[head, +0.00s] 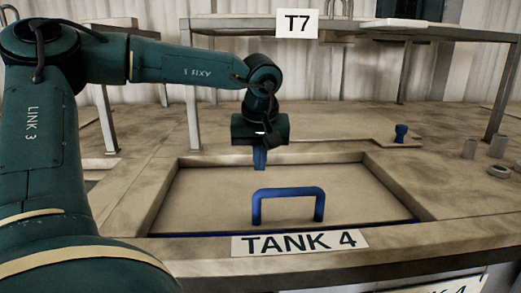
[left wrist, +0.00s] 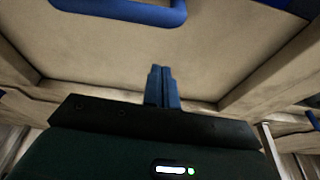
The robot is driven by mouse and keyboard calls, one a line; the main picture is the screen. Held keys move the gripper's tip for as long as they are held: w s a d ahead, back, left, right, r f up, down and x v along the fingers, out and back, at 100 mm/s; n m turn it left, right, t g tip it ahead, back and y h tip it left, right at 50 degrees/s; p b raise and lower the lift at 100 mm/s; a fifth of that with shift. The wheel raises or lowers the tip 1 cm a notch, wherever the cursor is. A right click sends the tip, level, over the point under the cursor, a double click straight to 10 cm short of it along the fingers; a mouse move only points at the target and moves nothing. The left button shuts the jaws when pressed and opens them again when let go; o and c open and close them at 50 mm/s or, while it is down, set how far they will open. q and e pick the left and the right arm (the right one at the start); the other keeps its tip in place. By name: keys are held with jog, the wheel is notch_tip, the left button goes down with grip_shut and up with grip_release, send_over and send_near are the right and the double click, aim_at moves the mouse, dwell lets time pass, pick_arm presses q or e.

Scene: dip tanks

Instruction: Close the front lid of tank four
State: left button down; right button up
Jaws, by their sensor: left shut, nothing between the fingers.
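The front lid of tank four (head: 220,205) is a beige panel lying down inside its raised frame, behind the "TANK 4" label (head: 300,242). A blue strip shows along its front edge; I cannot tell if it sits fully flush. Its blue handle (head: 288,192) stands up near the front and also shows at the top of the left wrist view (left wrist: 120,12). My left gripper (head: 260,160) is shut and empty, pointing down over the rear part of the lid, behind the handle. Its closed fingers (left wrist: 160,72) show in the left wrist view; contact with the lid is unclear. My right gripper is out of view.
A blue knob (head: 401,132) stands on the surface behind the lid at right. Grey cylindrical parts (head: 497,146) and a ring (head: 499,171) lie at the far right. A raised metal shelf with a "T7" sign (head: 297,23) and legs spans the back.

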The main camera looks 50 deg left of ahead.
pick_arm(q)
jog(key=x, duration=0.5)
jog(key=shift+f, duration=0.2)
jog(key=s+d, duration=0.1)
jog(key=s+d+r+p, duration=0.1)
jog(key=shift+s+d, duration=0.1)
jog(key=shift+d, duration=0.2)
jog(key=shift+s+d, duration=0.15)
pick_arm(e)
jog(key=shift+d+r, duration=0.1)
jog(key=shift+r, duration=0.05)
pick_arm(q)
jog(key=shift+f, duration=0.1)
